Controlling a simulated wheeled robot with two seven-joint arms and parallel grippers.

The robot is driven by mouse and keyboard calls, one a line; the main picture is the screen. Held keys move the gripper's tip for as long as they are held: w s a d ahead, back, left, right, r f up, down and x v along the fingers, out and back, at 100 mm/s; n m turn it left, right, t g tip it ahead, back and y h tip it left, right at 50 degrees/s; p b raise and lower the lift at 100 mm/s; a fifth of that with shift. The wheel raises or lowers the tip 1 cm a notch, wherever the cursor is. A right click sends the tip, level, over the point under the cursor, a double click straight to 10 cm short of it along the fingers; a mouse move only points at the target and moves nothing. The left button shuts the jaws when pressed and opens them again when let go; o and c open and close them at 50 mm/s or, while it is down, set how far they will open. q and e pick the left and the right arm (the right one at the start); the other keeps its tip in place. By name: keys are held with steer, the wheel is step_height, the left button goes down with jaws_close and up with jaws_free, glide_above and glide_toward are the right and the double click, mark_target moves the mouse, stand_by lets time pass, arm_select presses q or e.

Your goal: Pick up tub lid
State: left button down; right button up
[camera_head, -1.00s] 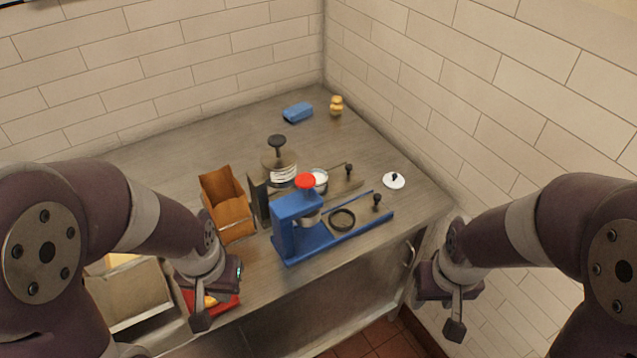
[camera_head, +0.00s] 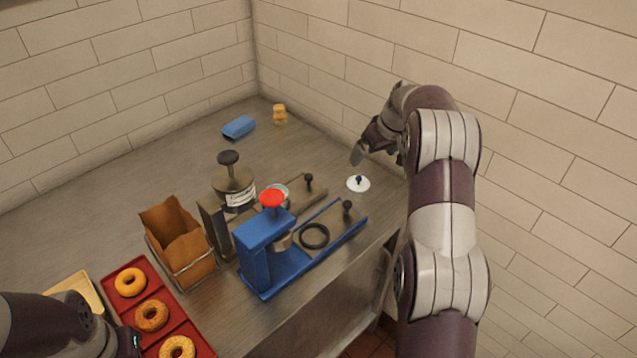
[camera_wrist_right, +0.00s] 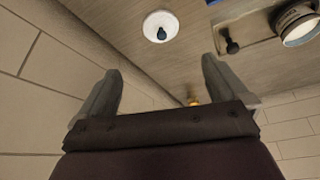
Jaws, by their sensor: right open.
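The tub lid (camera_head: 358,184) is a small white disc with a black knob. It lies flat on the counter near its right edge. In the right wrist view the lid (camera_wrist_right: 160,26) shows at the top, beyond the fingertips. My right gripper (camera_head: 362,152) is open and empty, above and behind the lid in the head view. Its two spread fingers show in the right wrist view (camera_wrist_right: 160,75). It does not touch the lid. Of my left arm only a dark link shows at the lower left of the head view; its gripper is out of view.
A blue block (camera_head: 238,127) and yellow figure (camera_head: 280,114) sit at the back.

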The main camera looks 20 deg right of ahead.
mark_target(361, 178)
steer(key=shift+n, duration=0.4)
steer(key=x, duration=0.2)
steer(key=p+x, duration=0.1)
steer(key=x, duration=0.1)
steer(key=s+x, duration=0.1)
steer(key=x, duration=0.2)
steer(key=shift+f+p, duration=0.3)
steer(key=shift+p, duration=0.05)
steer(key=p+x, duration=0.2)
steer(key=x, duration=0.2)
steer(key=shift+w+a+f, duration=0.15)
steer(key=shift+a+f, duration=0.05)
steer(key=shift+w+f, duration=0.2)
steer(key=shift+f, duration=0.15)
steer(key=shift+r, duration=0.1)
steer(key=c, duration=0.5)
arm_select(q)
steer(key=r, duration=0.4)
steer(key=shift+s+d, duration=0.3)
steer(key=shift+s, duration=0.05)
arm_select(e)
steer(key=c, duration=0.6)
